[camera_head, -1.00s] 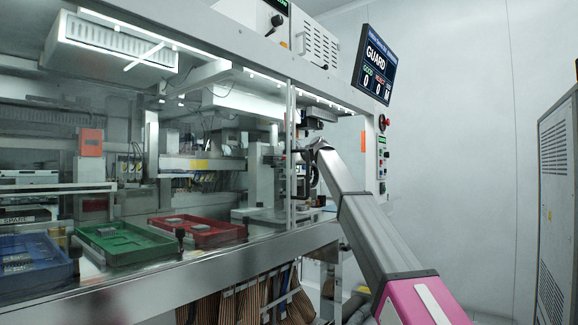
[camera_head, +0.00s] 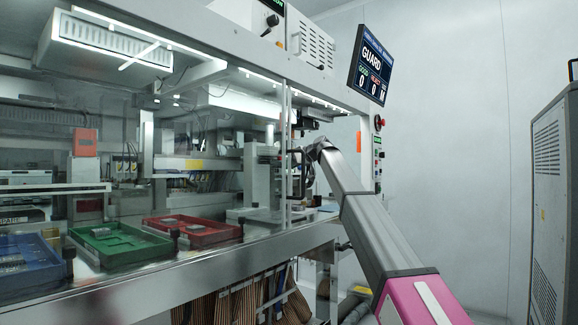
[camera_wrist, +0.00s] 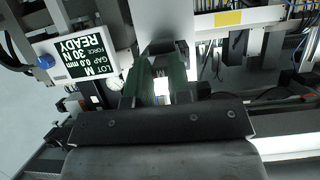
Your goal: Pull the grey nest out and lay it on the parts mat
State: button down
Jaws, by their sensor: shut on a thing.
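My gripper (camera_wrist: 160,80) reaches into the handler's right bay, with two green-sided fingers in the wrist view. It is shut on a dark grey piece (camera_wrist: 163,46) at the fingertips, which looks like the grey nest. Its outline is mostly hidden, and I cannot tell whether it is still seated. In the head view the gripper (camera_head: 298,178) is small and dark, beside the clear panel's edge. A small blue patch (camera_head: 329,207) lies at the right end of the deck. I cannot tell whether it is the parts mat.
Blue (camera_head: 35,265), green (camera_head: 115,255) and red (camera_head: 205,238) trays stand along the front ledge to the left. A screen (camera_wrist: 75,55) reading READY is close to the fingers. A GUARD screen (camera_head: 372,65) hangs at upper right. Floor space is open before the right cabinet (camera_head: 550,190).

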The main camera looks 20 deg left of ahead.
jog(key=shift+s+d, duration=0.25)
jog(key=shift+d, duration=0.3)
jog(key=shift+s+d, duration=0.2)
jog(key=shift+d, duration=0.35)
jog(key=shift+d, duration=0.1)
